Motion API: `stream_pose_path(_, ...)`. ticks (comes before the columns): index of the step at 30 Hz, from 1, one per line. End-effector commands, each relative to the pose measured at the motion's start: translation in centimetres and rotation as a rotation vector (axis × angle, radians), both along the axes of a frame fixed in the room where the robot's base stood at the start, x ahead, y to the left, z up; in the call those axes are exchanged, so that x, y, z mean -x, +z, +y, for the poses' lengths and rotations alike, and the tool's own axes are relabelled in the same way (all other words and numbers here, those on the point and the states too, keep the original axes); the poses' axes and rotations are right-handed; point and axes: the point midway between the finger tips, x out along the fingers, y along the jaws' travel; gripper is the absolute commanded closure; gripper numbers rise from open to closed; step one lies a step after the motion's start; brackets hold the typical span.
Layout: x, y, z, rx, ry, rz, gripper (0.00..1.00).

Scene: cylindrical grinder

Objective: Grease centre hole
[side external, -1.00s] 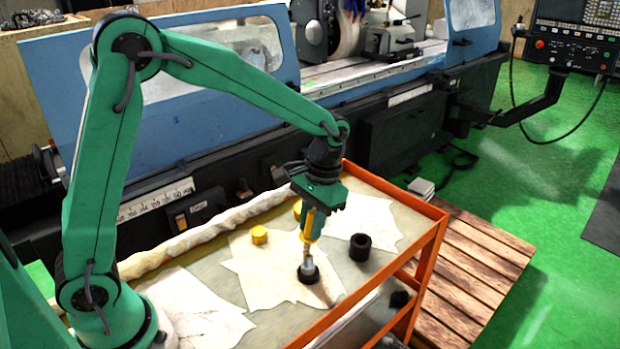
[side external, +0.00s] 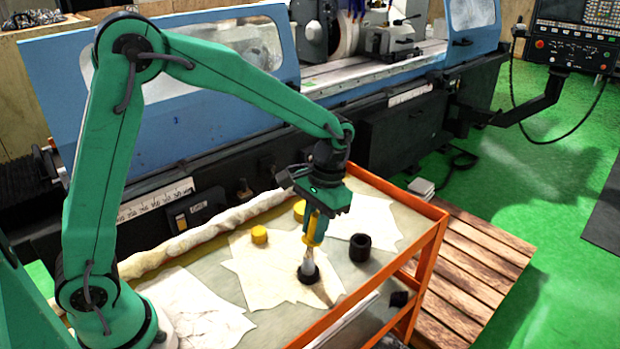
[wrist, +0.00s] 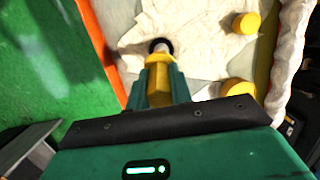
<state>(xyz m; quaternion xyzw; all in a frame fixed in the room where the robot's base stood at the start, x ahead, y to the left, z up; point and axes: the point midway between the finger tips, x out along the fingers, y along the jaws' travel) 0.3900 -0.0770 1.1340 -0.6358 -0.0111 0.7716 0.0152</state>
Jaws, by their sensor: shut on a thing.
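My gripper (side external: 316,232) points down over the cart top and is shut on a yellow-handled tool (side external: 309,241), perhaps a brush. In the wrist view the yellow handle (wrist: 158,88) sits between my green fingers (wrist: 160,72). A light grey, tapered piece (side external: 308,268) shows below the handle, at a black round part (side external: 306,278) on a cream cloth. In the wrist view the dark ring (wrist: 168,43) surrounds the pale tip. I cannot tell whether tool and part touch, and no centre hole can be made out.
A black hollow cylinder (side external: 360,248) stands right of the tool. Two yellow round pieces, one nearer (side external: 259,234) and one farther (side external: 299,210), stand behind it. The orange-edged cart (side external: 428,211) holds several cloths. The blue grinder (side external: 170,117) stands behind.

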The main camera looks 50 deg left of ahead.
Motion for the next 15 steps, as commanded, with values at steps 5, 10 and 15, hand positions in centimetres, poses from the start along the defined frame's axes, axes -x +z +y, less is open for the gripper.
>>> stream_pose_path(5, 0.04, -0.08, 0.60, 0.001, 0.003, 0.003, 1.00)
stream_pose_path(10, 0.03, -0.02, 1.00, 0.003, 0.005, 0.003, 1.00)
stream_pose_path(15, 0.02, 0.04, 1.11, 0.004, 0.004, 0.002, 1.00)
